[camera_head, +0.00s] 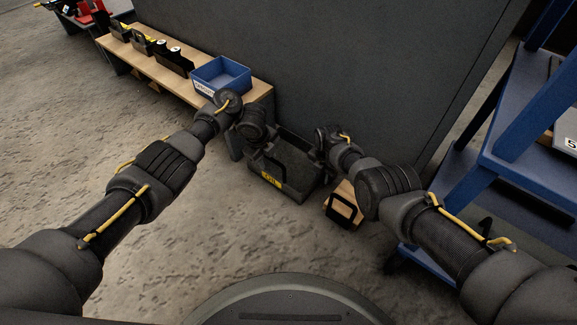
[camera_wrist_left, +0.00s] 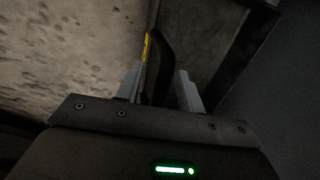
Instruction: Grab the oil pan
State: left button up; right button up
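A dark open bin with a yellow label, which I take for the oil pan (camera_head: 296,185), sits on the floor by the grey wall. My left gripper (camera_head: 238,148) is at the bin's left side, pointing down. In the left wrist view my left gripper (camera_wrist_left: 160,88) has its fingers apart, with a dark curved handle-like part of the bin (camera_wrist_left: 158,62) between them; a gap shows on the right of it. My right gripper (camera_head: 322,150) is at the bin's right side; its fingers are not clearly visible.
A wooden bench (camera_head: 258,92) with a blue tray (camera_head: 222,76) and several black boxes stands at the back left. A small wooden box with a black handle (camera_head: 344,204) lies right of the bin. A blue rack (camera_head: 520,165) stands at right. The floor in front is clear.

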pick_arm(q)
jog(key=shift+f, duration=0.25)
pick_arm(e)
jog(key=shift+f, duration=0.25)
pick_arm(q)
jog(key=c, duration=0.7)
pick_arm(e)
grip_shut()
pick_arm(q)
grip_shut()
jog(key=shift+w+r, duration=0.1)
pick_arm(e)
jog(key=shift+d, duration=0.1)
